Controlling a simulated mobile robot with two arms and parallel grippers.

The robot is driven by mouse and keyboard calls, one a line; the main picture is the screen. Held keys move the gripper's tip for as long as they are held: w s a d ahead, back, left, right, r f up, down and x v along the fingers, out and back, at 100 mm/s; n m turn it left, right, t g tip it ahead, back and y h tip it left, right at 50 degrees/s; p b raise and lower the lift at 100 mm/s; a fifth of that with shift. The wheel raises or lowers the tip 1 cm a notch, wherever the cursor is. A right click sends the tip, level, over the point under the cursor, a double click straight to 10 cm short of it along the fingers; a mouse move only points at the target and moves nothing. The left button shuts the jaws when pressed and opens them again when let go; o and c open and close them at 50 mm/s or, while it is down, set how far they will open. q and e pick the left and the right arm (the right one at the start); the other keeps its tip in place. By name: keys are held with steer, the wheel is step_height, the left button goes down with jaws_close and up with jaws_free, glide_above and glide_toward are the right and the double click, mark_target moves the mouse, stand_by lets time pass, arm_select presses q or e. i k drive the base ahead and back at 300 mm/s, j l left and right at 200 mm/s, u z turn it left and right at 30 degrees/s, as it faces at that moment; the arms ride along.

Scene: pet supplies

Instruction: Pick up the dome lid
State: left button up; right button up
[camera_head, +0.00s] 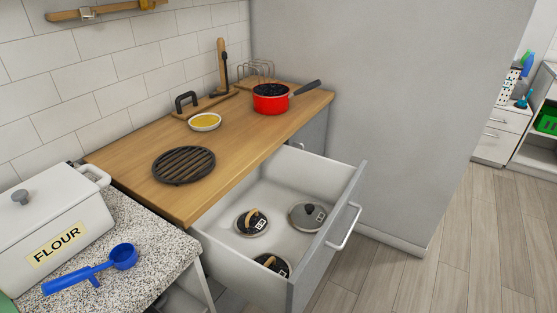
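Three round lids lie in the open drawer. A grey lid (307,217) with a small dark knob is at the right and looks the most domed. A dark-and-light lid (251,223) with a curved tan handle lies left of it. A similar lid (271,265) lies nearer, partly hidden by the drawer front. I cannot tell for certain which one is the dome lid. Neither of my grippers is in view.
The drawer (350,185) is pulled out under the wooden counter (235,145). A red pan (271,101), a yellow-filled bowl (205,122) and a black trivet (184,165) stand on top. A flour box (55,235) and blue scoop (122,256) are at the left. Floor at right is clear.

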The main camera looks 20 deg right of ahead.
mark_target(305, 217)
steer(key=z, duration=1.05)
